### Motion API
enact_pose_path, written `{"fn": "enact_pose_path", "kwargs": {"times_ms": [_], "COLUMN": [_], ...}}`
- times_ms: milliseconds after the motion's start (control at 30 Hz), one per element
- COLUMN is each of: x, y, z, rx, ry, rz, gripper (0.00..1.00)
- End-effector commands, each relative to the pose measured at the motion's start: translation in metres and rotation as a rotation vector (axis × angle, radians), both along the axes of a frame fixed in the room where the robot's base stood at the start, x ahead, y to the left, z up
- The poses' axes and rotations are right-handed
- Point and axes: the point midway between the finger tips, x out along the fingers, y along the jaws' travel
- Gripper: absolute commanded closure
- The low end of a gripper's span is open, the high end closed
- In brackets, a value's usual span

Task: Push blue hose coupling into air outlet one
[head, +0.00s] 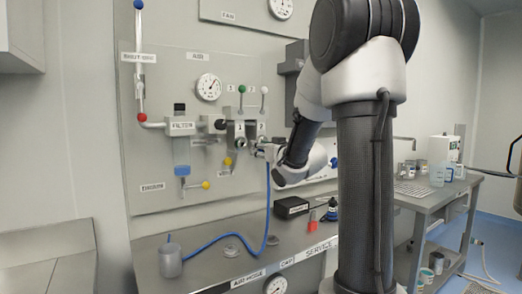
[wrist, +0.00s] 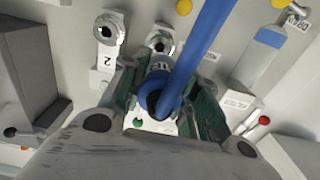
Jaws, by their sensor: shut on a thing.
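The blue hose coupling (wrist: 156,84) is held between the fingers of my gripper (wrist: 158,92), with the blue hose (wrist: 204,40) running from it up across the wrist view. A metal air outlet (wrist: 160,40) shows just beyond the coupling; its number is hidden. The outlet marked 2 (wrist: 108,30) is to its left and empty. In the head view my gripper (head: 262,150) is at the outlet block, and outlet one (head: 240,143) is just left of it. The hose (head: 267,200) hangs down to the bench. I cannot tell whether coupling and outlet touch.
A gauge (head: 208,87) is above.

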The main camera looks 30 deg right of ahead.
Motion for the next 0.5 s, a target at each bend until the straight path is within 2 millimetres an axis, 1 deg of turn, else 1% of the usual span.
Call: {"fn": "enact_pose_path", "kwargs": {"times_ms": [133, 233, 500], "x": [0.000, 0.004, 0.029], "y": [0.000, 0.000, 0.001], "z": [0.000, 0.000, -0.001], "rx": [0.000, 0.000, 0.001], "ry": [0.000, -0.001, 0.001], "rz": [0.002, 0.003, 0.003], "gripper": [1.00, 1.00, 1.00]}}
